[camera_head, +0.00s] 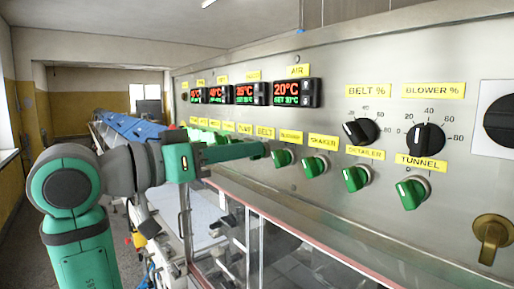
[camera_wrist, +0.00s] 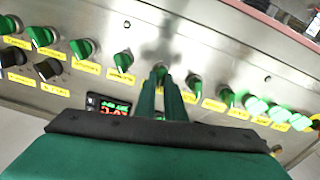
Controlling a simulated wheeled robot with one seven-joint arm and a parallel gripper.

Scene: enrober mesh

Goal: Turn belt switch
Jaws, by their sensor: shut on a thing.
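The belt switch is a small knob in the row of green switches, under the yellow BELT label (camera_head: 265,133). In the head view my gripper (camera_head: 262,149) reaches right to the panel and covers the switch. In the wrist view the belt switch (camera_wrist: 160,70) shows at the tips of my gripper (camera_wrist: 161,80). The two fingers are close together, one on each side of it, shut on it. The fingers hide most of the knob, so its angle cannot be told.
Green switches stand close on both sides, such as the one to the right (camera_head: 282,158) and the tunnel switch (camera_head: 411,192). Black dials (camera_head: 425,138) and red displays (camera_head: 291,93) are above. A clear-sided guard (camera_head: 290,255) runs below the panel.

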